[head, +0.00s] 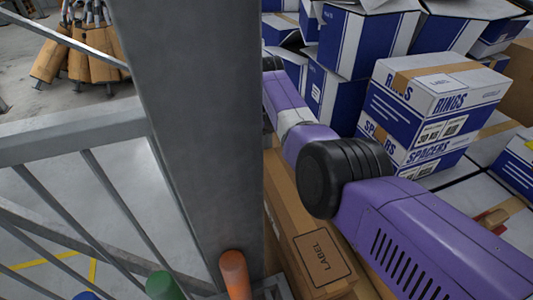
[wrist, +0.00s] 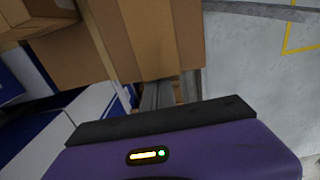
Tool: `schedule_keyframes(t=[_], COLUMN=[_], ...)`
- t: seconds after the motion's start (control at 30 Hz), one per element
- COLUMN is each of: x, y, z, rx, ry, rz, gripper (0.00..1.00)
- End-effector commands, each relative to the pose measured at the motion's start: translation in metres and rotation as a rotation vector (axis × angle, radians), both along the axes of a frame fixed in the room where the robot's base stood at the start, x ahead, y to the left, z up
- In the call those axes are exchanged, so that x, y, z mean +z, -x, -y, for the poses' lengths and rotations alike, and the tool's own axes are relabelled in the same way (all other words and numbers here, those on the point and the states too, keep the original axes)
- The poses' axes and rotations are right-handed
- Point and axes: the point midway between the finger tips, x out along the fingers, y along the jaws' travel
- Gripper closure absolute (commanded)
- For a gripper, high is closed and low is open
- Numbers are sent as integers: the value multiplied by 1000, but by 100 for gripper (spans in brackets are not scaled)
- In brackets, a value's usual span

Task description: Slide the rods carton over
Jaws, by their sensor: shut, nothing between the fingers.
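No carton with the word rods readable shows in either view, so I cannot tell which one it is. A long brown carton with a label panel (head: 318,258) lies below my purple arm in the head view, partly hidden by the arm and a grey post. In the wrist view, my gripper (wrist: 165,118) shows as a purple body with a dark front edge. It is shut and holds nothing; its fingertips are not clear. Brown cartons (wrist: 165,40) stand just beyond it. I cannot tell whether it touches them.
A thick grey post (head: 195,130) and railing (head: 70,135) stand left of my arm. White-and-blue cartons marked rings (head: 440,95) and spacers (head: 420,150) are stacked at right, with more behind. Grey floor (wrist: 260,60) is open at the wrist view's right.

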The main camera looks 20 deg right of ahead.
Motion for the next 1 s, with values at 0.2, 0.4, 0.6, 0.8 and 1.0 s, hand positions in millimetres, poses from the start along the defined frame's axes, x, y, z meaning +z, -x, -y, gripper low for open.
schedule_keyframes(t=[0.2,0.4,0.6,0.8,1.0], x=[0,0,5,5,5], y=[0,0,5,15,27], z=[0,0,0,0,0], rx=[0,0,0,0,0], ry=[0,0,1,1,0], rz=[-1,-1,-2,-4,-4], gripper=[100,100,100,100,100])
